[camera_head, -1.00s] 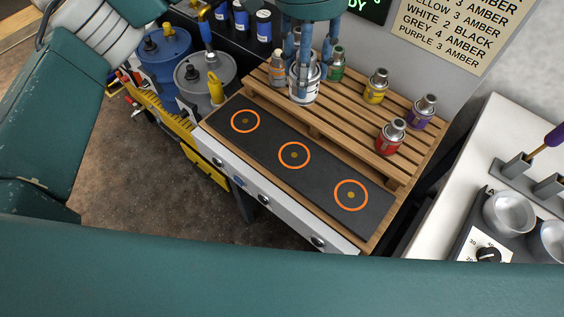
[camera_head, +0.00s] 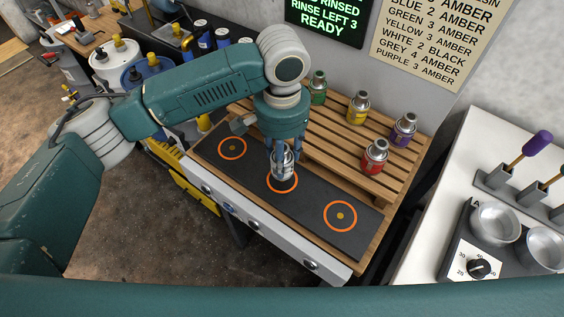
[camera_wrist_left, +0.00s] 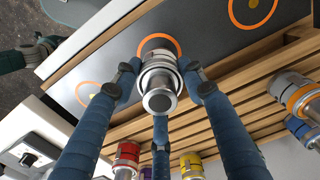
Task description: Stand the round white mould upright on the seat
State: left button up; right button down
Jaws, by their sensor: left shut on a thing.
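The round white mould (camera_head: 283,163) is a small pale canister with a metal neck. My left gripper (camera_head: 284,150) is shut around it from above, and the mould is upright over the middle orange ring (camera_head: 294,186) on the dark strip (camera_head: 312,204). In the left wrist view the mould (camera_wrist_left: 159,80) sits between my left fingers (camera_wrist_left: 160,95), its far end over the ring. I cannot tell whether its base touches the strip. A teal and blue part at the upper left of that view may be my right gripper (camera_wrist_left: 38,50); its fingers are unclear.
Green (camera_head: 317,88), yellow (camera_head: 357,108), purple (camera_head: 403,129) and red (camera_head: 374,157) moulds stand on the slatted wooden rack (camera_head: 330,146) behind the strip. The left ring (camera_head: 221,154) and right ring (camera_head: 327,225) are empty. A white bench (camera_head: 425,225) with metal cups is at right.

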pick_arm(q)
notch_tip(320, 180, down, 3)
jog(key=shift+f, duration=0.2)
pick_arm(e)
jog(key=shift+d+r, duration=0.25)
jog(key=shift+d, duration=0.1)
pick_arm(q)
jog(key=shift+f+p, duration=0.15)
jog(key=shift+p, duration=0.15)
pick_arm(e)
jog(key=shift+w+r, duration=0.1)
jog(key=shift+w, duration=0.05)
pick_arm(q)
jog(key=o, duration=1.4)
jog(key=shift+o, duration=0.2)
pick_arm(e)
jog(key=shift+a, duration=0.1)
pick_arm(q)
jog(key=shift+r, duration=0.3)
notch_tip(320, 180, up, 12)
jog(key=shift+f+b, duration=0.15)
jog(key=shift+b, duration=1)
pick_arm(e)
notch_tip(320, 180, down, 2)
jog(key=shift+a+f, duration=0.15)
